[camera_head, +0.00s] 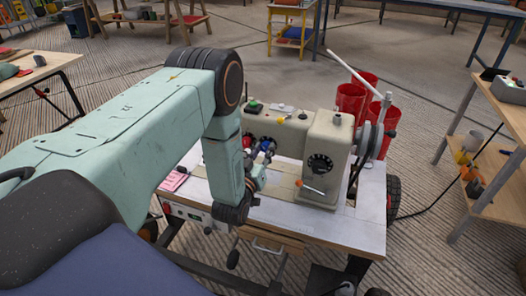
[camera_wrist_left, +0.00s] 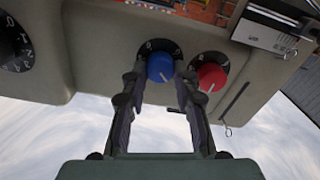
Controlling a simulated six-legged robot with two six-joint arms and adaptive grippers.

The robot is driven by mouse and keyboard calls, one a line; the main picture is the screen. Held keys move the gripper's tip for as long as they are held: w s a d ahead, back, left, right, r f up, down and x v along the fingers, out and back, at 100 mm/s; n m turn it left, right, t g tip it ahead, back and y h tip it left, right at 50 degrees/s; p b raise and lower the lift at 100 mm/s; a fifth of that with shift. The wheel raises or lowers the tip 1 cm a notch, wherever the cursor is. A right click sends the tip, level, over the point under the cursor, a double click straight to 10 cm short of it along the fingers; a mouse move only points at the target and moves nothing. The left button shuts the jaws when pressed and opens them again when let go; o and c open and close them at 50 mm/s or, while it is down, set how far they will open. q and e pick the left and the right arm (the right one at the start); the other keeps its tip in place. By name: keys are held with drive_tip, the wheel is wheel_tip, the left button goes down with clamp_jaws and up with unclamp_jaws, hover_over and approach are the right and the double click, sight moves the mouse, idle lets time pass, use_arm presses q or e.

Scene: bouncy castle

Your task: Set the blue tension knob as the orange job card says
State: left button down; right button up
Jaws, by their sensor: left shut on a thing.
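The blue tension knob (camera_wrist_left: 160,67) sits on a dark numbered dial on the machine's beige face. Its white pointer line points down and slightly right in the left wrist view. My left gripper (camera_wrist_left: 161,78) is shut on this knob, one finger on each side. In the head view the gripper (camera_head: 256,178) is beside the sewing machine (camera_head: 327,145), and the blue knob (camera_head: 267,146) shows just past my arm. I cannot make out an orange job card; a pink sheet (camera_head: 173,180) lies on the table's left end. My right gripper is not in view.
A red knob (camera_wrist_left: 211,76) on its own dial is close to the right finger. Another black dial (camera_wrist_left: 14,45) is at the far left. The machine stands on a wheeled table (camera_head: 340,230). Red bins (camera_head: 351,103) stand behind it, and a wooden shelf (camera_head: 500,160) is at right.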

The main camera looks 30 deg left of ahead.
use_arm(q)
drive_tip(key=m+p, duration=0.2)
drive_tip(key=m, duration=0.2)
drive_tip(key=shift+d+p, duration=0.1)
drive_tip(key=shift+p, duration=0.3)
drive_tip(key=m+p, duration=0.2)
drive_tip(key=m, duration=0.2)
drive_tip(key=shift+m, duration=0.3)
drive_tip(key=m+p, duration=0.2)
drive_tip(key=m, duration=0.2)
drive_tip(key=shift+d+m, duration=0.1)
drive_tip(key=shift+m, duration=0.2)
drive_tip(key=shift+f+m+p, duration=0.2)
drive_tip(key=shift+m+p, duration=0.45)
drive_tip(key=shift+m, duration=1.55)
drive_tip(key=c, duration=1)
unclamp_jaws()
